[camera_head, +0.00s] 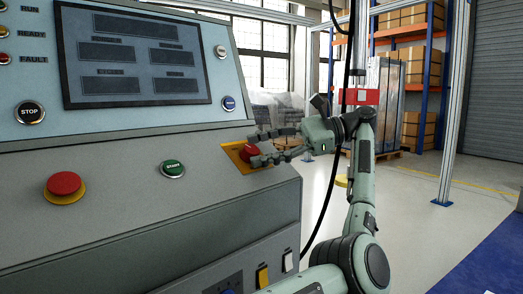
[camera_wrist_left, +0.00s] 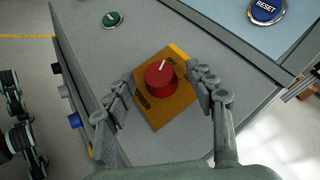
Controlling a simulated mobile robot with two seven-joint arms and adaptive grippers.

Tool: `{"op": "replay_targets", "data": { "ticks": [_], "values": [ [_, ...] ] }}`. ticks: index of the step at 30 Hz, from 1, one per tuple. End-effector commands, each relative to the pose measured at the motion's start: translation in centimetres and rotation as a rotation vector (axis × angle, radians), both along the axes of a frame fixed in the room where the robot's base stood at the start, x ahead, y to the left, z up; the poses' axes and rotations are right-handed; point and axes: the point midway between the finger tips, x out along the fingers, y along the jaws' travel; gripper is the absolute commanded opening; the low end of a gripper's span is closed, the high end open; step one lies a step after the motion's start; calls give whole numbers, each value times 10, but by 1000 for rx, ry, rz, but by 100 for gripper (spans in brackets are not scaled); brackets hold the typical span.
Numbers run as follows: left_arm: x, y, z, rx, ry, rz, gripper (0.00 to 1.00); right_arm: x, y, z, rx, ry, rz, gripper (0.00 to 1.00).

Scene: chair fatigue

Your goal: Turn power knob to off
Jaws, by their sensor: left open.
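The power knob (camera_head: 248,152) is red and sits on a yellow-orange plate (camera_head: 235,158) at the right end of the grey console's sloped panel. In the left wrist view the knob (camera_wrist_left: 160,80) has a white pointer mark aimed up and slightly right, and its plate (camera_wrist_left: 152,117) reads POWER. Other lettering near the upper right of the plate is partly hidden. My left gripper (camera_head: 254,149) is open, with one finger on each side of the knob. In the wrist view gaps show between fingers and knob.
A red mushroom button (camera_head: 64,184) stands out on the left of the panel. A green START button (camera_head: 172,169) lies between it and the knob. A blue RESET button (camera_head: 229,103) and a black STOP button (camera_head: 29,112) are on the upper face. Open floor lies right of the console.

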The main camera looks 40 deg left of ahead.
Motion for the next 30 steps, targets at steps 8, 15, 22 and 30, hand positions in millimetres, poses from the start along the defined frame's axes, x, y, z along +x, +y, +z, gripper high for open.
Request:
{"op": "replay_targets", "data": {
  "ticks": [8, 15, 22, 30],
  "values": [
    [0, 0, 47, -1, -4, -1, 55, 1, 0, 1, 2, 0, -1, 0],
    [0, 0, 86, -3, -2, 0, 55, 1, 0, 0, 2, 0, 0, 0],
    [0, 0, 97, 0, 0, 1, 55, 1, 0, 0, 3, 0, 0, 0],
    [0, 0, 97, 0, 0, 0, 55, 1, 0, 1, 3, 0, 0, 0]
  ]
}}
